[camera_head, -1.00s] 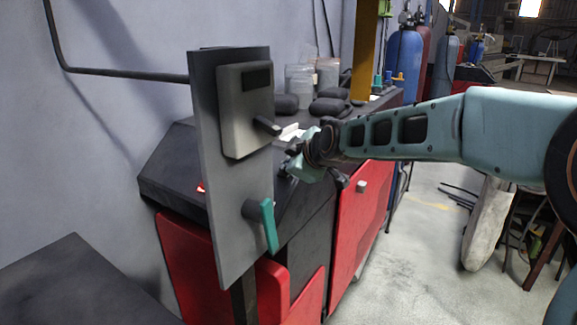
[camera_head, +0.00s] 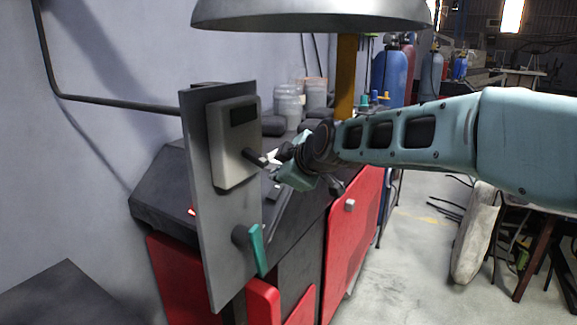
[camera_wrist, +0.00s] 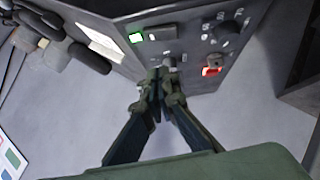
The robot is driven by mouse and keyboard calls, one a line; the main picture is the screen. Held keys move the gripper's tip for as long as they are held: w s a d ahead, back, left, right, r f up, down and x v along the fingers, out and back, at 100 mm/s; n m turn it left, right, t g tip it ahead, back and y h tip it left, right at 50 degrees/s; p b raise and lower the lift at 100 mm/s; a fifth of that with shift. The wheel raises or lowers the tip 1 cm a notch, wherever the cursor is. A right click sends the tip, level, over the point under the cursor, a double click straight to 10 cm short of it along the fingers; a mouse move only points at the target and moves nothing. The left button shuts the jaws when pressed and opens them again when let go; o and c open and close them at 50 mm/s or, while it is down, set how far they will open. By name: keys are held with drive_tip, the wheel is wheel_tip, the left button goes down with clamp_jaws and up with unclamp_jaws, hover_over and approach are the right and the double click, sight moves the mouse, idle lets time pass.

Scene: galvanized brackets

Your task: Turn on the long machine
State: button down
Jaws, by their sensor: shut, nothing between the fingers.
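A long red and black machine (camera_head: 352,235) runs along the wall in the head view. A grey upright plate (camera_head: 222,235) stands in front of it, with a pale box (camera_head: 230,168), a black lever (camera_head: 254,157) and a teal lever (camera_head: 257,250). My gripper (camera_head: 278,162) is by the black lever in the picture; the depth between them is unclear. In the wrist view, my shut, empty gripper (camera_wrist: 160,78) points at a dark control panel (camera_wrist: 185,50). The panel has a lit green button (camera_wrist: 136,38), a lit red switch (camera_wrist: 211,71) and a dark knob (camera_wrist: 220,33). The fingertips are close to small knobs; contact is unclear.
A metal dome (camera_head: 310,15) hangs across the top of the head view. Jars (camera_head: 288,105) stand on the machine's top. Gas cylinders (camera_head: 388,75) stand behind. A dark surface (camera_head: 75,295) is at lower left.

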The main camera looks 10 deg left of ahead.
drive_tip(key=shift+w+r+p+v, duration=0.15)
drive_tip(key=shift+p+v, duration=0.7)
drive_tip(key=shift+v, duration=0.6)
drive_tip(key=shift+w+r+p+v, duration=0.15)
drive_tip(key=shift+p+v, duration=0.65)
drive_tip(key=shift+v, duration=0.6)
drive_tip(key=shift+s+d, duration=0.15)
